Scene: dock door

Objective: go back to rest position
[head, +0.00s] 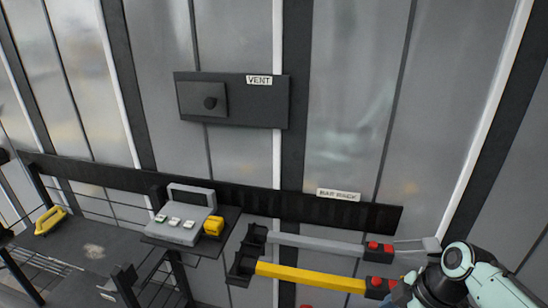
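The task names no object apart from my own arms. Part of my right arm, a black joint with pale mint links, comes in at the lower right corner in the head view. Its dark lower part overlaps the area beside the red end of the yellow bar (310,278); I cannot tell whether they touch. No fingertips of my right gripper can be made out. My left gripper does not show.
A grey bar (318,244) lies above the yellow one, under the BAR RACK label (338,194). A grey box with buttons (180,222) and a yellow block (214,222) sit on a shelf. The VENT panel (232,99) is higher up. A yellow handle (50,220) lies left.

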